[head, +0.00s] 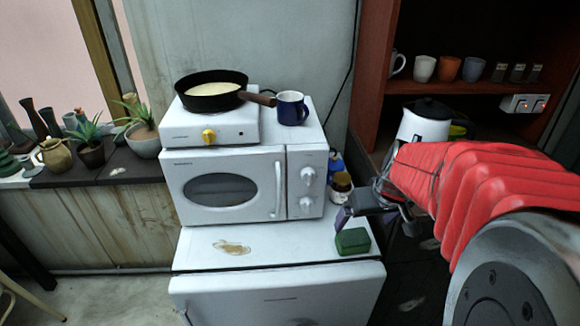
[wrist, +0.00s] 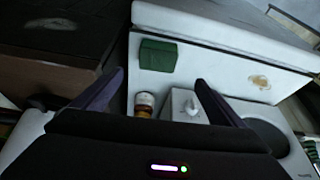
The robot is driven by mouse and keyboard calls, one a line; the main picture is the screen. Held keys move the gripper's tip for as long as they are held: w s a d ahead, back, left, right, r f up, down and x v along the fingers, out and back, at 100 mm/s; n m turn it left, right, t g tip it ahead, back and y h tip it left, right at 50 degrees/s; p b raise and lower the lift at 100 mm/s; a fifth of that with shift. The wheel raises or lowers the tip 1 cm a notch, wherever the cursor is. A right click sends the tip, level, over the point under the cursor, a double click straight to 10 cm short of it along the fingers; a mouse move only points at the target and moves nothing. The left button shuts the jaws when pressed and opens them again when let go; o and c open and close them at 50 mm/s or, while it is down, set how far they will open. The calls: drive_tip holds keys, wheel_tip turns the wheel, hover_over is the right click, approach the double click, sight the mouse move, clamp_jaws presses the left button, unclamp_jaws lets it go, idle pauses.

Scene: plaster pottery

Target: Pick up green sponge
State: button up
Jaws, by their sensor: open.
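The green sponge (head: 352,241) lies on the white top of the small fridge (head: 275,252), near its right front edge. In the wrist view the sponge (wrist: 158,55) shows in the upper middle, beyond my fingertips and between their lines. My gripper (head: 365,204) is open and empty, just above and behind the sponge in the head view. Its two dark fingers also show in the wrist view (wrist: 158,82), spread apart. No contact with the sponge shows.
A white microwave (head: 240,184) stands behind, with a hotplate, a pan (head: 212,92) and a blue mug (head: 291,108) on top. A jar (head: 341,187) stands beside it, close to my gripper. A brown stain (head: 231,247) marks the fridge top, which is otherwise clear in front.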

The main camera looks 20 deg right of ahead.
drive_tip(key=shift+d+f, duration=0.15)
hover_over(354, 237)
drive_tip(key=s, duration=0.2)
drive_tip(key=f, duration=0.6)
drive_tip(key=shift+a+f, duration=0.3)
drive_tip(key=shift+a, duration=0.05)
drive_tip(key=shift+w+d+f, duration=0.1)
drive_tip(key=shift+w+f, duration=0.15)
drive_tip(key=shift+f, duration=0.35)
drive_tip(key=shift+x, duration=2.6)
drive_tip(key=shift+s, duration=0.15)
drive_tip(key=shift+c, duration=0.4)
drive_tip(key=c, duration=1)
